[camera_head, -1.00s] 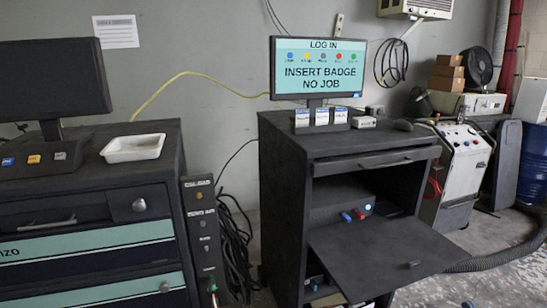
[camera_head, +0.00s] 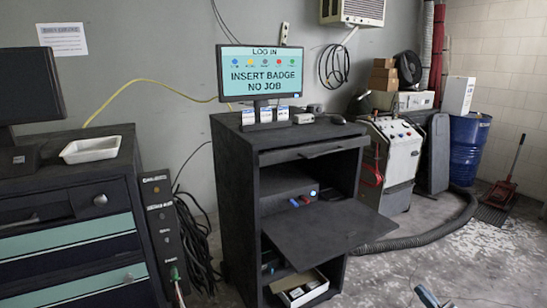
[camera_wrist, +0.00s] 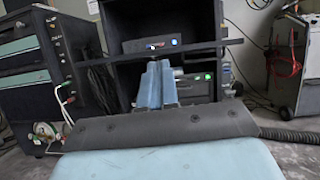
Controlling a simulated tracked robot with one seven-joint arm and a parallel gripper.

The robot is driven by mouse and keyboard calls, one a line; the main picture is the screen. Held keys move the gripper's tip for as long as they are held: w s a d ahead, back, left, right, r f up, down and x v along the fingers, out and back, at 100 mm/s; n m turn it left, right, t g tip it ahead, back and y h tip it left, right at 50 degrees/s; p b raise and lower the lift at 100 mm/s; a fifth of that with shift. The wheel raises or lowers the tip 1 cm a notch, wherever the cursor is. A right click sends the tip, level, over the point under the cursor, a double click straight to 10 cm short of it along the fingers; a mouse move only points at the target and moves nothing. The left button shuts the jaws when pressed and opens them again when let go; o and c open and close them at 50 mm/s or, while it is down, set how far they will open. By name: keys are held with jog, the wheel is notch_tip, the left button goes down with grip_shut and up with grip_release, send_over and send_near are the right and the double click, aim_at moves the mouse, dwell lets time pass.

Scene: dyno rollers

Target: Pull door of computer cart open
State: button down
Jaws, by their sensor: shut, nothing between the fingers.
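The computer cart (camera_head: 232,200) is a dark cabinet with a monitor on top. Its front door (camera_head: 330,232) hangs open as a flat panel, sticking out nearly level from below the upper compartment. In the wrist view the cart (camera_wrist: 116,25) is straight ahead, with a thin dark bar, seemingly the door (camera_wrist: 205,47) edge-on, crossing its opening. My gripper (camera_wrist: 158,68) has blue fingers, closed together and empty, pointing at the cart.
A dark drawer cabinet (camera_head: 75,195) with a white tray (camera_head: 90,149) stands left of the cart. A white machine (camera_head: 392,160), a thick black hose (camera_head: 425,238) and a blue barrel (camera_head: 468,150) are to the right. The floor at the front right is mostly clear.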

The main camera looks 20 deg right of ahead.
jog(key=w+a+r+n+g+y, duration=0.1)
jog(key=w+a+r+n+g, duration=0.4)
jog(key=a+r+n+g, duration=0.5)
jog(key=w+a+r+n+g+y, duration=0.1)
jog(key=w+a+r+n+g, duration=0.5)
jog(key=a+r+n+g, duration=0.45)
jog(key=s+a+r+n+t+h, duration=0.2)
jog(key=s+a+r+n, duration=0.3)
jog(key=a+r, duration=0.5)
jog(key=s+a+r+n+t+h, duration=0.1)
jog(key=s+a+r+n+h, duration=0.4)
jog(key=a+r+n, duration=0.2)
notch_tip(320, 180, up, 4)
jog(key=a, duration=0.2)
jog(key=shift+a+t, duration=0.35)
jog(key=c, duration=1.8)
grip_release()
jog(key=shift+s+r, duration=0.4)
jog(key=shift+s, duration=0.1)
jog(key=o, duration=0.3)
